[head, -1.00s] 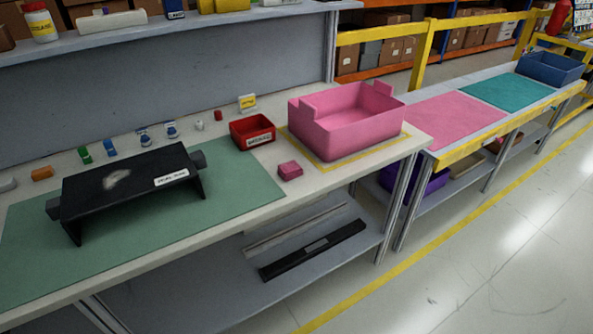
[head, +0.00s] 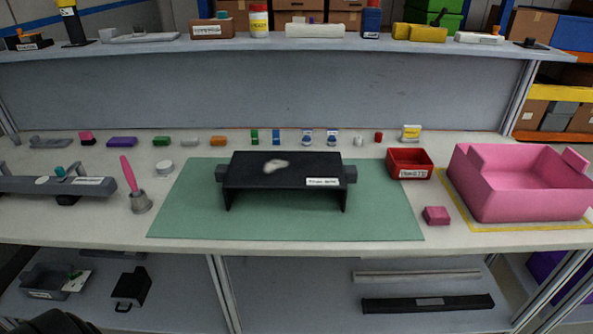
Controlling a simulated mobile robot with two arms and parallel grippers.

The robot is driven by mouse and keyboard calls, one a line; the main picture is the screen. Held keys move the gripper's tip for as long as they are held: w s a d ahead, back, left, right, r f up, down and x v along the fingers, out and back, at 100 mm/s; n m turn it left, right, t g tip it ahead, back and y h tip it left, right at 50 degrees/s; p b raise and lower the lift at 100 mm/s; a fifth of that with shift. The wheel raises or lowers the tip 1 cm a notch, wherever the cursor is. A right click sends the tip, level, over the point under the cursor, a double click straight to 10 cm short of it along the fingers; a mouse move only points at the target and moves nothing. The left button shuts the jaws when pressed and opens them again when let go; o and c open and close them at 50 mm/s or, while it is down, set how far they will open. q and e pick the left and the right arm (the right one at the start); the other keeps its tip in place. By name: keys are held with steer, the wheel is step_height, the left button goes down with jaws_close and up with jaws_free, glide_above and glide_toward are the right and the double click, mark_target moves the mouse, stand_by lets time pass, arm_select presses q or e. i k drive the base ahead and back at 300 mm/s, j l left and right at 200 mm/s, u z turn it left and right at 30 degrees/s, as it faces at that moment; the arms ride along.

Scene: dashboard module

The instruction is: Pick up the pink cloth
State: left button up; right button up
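A small pink block-like piece (head: 436,215), which may be the folded pink cloth, lies on the bench top. It is just right of the green mat (head: 390,226) and left of the large pink bin (head: 520,201). Nothing touches it. Neither of my grippers shows in the view. A dark rounded shape at the bottom left edge may be part of my own body.
A black module (head: 282,181) with a pale smear stands on the mat. A red labelled tray (head: 410,164) is behind the pink piece. A shelf (head: 300,43) runs along the back. The bench front near the pink piece is clear.

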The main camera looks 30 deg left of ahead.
mark_target(432, 215)
steer(key=j+z, duration=0.25)
steer(key=z, duration=0.15)
steer(key=i+j+z, duration=0.1)
steer(key=j+z, duration=0.45)
steer(key=z, duration=0.3)
